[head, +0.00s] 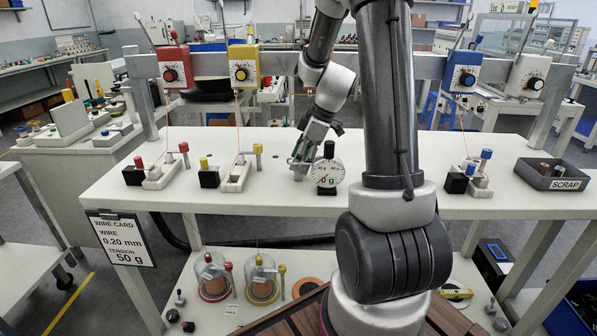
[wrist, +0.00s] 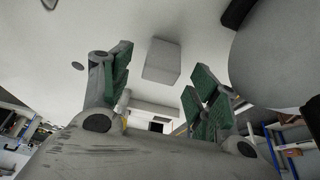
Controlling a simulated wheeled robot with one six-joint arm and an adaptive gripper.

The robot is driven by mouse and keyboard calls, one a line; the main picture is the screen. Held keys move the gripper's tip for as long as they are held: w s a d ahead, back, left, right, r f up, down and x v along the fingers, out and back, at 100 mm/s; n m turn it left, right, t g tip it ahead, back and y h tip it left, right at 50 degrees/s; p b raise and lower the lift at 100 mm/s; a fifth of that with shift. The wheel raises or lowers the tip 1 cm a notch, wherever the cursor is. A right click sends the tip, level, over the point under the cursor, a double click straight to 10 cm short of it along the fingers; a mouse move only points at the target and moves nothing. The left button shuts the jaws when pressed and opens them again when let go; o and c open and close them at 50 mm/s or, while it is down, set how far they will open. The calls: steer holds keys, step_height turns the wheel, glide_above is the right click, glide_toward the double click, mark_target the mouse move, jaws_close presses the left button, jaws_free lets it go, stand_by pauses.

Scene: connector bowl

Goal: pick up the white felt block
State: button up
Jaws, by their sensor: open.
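The white felt block (wrist: 161,62) shows as a pale, plain block on the white table top in the wrist view. My gripper (wrist: 155,78) is open, with its green-padded fingers to the left and right of the block and a gap on each side. Nothing is held. In the head view my gripper (head: 302,155) points down at the middle of the table. A small pale block (head: 299,171) shows just below it, partly hidden by the fingers.
A round dial gauge (head: 327,174) with a black knob stands close to the right of my gripper. Clamp stands with red (head: 160,174), yellow (head: 236,174) and blue (head: 470,176) knobs stand along the table. A scrap tray (head: 558,173) is at the right.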

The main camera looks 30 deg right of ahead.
steer(key=shift+w+a+f, duration=0.1)
steer(key=shift+f, duration=0.2)
steer(key=c, duration=0.9)
steer(key=shift+r, duration=0.1)
